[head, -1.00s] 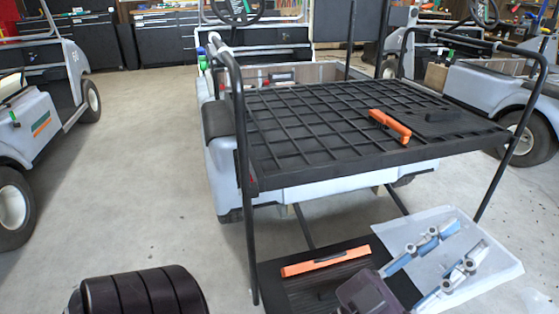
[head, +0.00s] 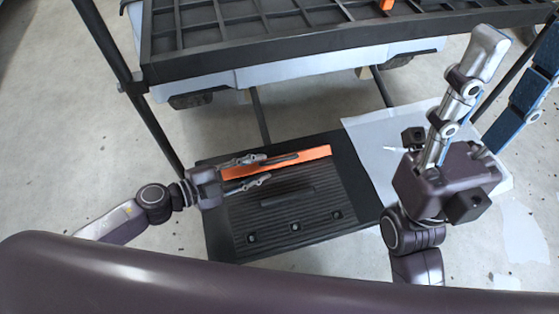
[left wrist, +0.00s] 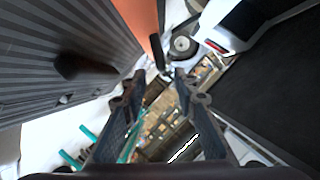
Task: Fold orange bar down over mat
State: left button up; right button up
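The orange bar (head: 274,163) lies along the far edge of the black ribbed mat (head: 290,212) on the low platform, with a dark handle on it. It also shows in the left wrist view (left wrist: 139,17), beside the ribbed mat (left wrist: 60,45). My left gripper (head: 267,169) is open, its fingers pointing right at the bar's left half, near the dark handle. I cannot tell whether they touch it. In the left wrist view the gap between its fingers (left wrist: 160,85) looks empty. My right gripper (head: 516,52) is raised at the right, open and empty.
A black slatted deck (head: 300,49) spans above and behind the mat, with part of another orange piece (head: 386,4) on it. A pale sheet (head: 372,138) lies right of the mat. A black upright post (head: 125,85) stands at the left. Floor at left is clear.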

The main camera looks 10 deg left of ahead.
aim_at(274, 162)
pick_arm(q)
jog(key=shift+b+x, duration=0.55)
jog(key=shift+x, duration=2.95)
jog(key=shift+r, duration=0.15)
grip_shut()
